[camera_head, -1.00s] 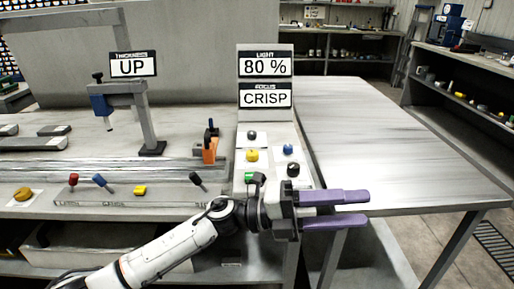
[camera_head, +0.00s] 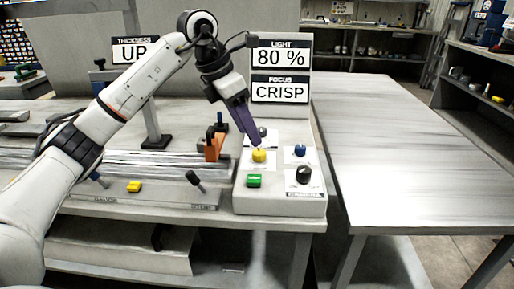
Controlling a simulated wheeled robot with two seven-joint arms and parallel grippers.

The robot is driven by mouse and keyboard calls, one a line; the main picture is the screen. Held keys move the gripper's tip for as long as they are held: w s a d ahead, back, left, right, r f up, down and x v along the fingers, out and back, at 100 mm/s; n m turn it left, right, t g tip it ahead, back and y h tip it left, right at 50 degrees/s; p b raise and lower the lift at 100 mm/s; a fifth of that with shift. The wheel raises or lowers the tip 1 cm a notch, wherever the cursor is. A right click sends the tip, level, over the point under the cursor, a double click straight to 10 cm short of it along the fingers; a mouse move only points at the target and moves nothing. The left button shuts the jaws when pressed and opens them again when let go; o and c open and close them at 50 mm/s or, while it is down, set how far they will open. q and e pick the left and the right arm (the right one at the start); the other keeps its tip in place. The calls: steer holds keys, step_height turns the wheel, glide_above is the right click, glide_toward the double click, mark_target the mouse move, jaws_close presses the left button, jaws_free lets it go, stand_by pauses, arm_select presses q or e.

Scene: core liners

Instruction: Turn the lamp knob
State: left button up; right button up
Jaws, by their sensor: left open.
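The control box (camera_head: 270,203) stands on the bench with several knobs on its sloped face. A yellow knob (camera_head: 259,155) is at its middle left, a grey knob (camera_head: 262,132) behind it, a blue knob (camera_head: 299,150) and a black knob (camera_head: 304,175) at the right, and a green one (camera_head: 254,181) at the front left. The labels are too small to tell which is the lamp's. My left gripper (camera_head: 254,142) points down with its purple fingers just above the yellow knob, partly in front of the grey knob. Contact cannot be told. My right gripper is not in view.
Signs behind the box read LIGHT 80 % (camera_head: 281,55) and FOCUS CRISP (camera_head: 280,89). An orange holder (camera_head: 212,148) stands left of the box. A black-tipped lever (camera_head: 194,179) is at the bench front. The table (camera_head: 410,150) at right is bare.

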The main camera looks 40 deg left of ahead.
mark_target(259, 152)
arm_select(q)
steer(key=x, duration=0.5)
steer(key=shift+w+d+f+b, duration=0.1)
steer(key=shift+w+f+b, duration=0.05)
steer(key=shift+f+b, duration=0.15)
steer(key=shift+w+f, duration=0.15)
steer(key=shift+f, duration=0.15)
steer(key=shift+c, duration=0.4)
steer(key=c, duration=1)
steer(key=shift+d+r+n+p, duration=0.1)
steer(key=shift+r+n+p, duration=0.05)
steer(key=shift+n+p, duration=0.45)
steer(key=shift+n+t+y, duration=0.3)
steer(key=shift+n+y, duration=0.1)
steer(key=shift+n, duration=0.2)
